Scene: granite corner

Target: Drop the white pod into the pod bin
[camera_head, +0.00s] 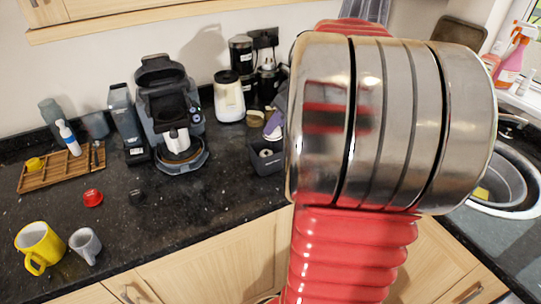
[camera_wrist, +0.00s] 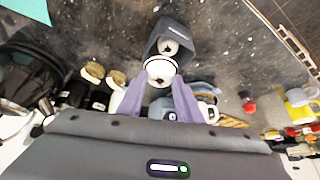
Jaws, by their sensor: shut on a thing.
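The white pod (camera_wrist: 160,72) is held between the two purple fingertips of my gripper (camera_wrist: 160,79) in the wrist view. The pod bin (camera_wrist: 180,27) is a small dark grey open box just beyond the pod in that view, with a pale round thing inside. In the head view the bin (camera_head: 264,167) stands on the counter left of my arm. My gripper (camera_head: 273,125) shows there only as a purple bit above the bin, mostly hidden by my arm. I cannot tell the exact height of the pod over the bin.
A coffee machine (camera_head: 168,110) stands left of the bin, with a cream jug (camera_head: 229,98) behind. A red pod (camera_head: 93,198), a dark pod (camera_head: 137,196), a yellow mug (camera_head: 39,246) and a grey mug (camera_head: 85,244) are further left. The sink (camera_head: 505,185) is at right.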

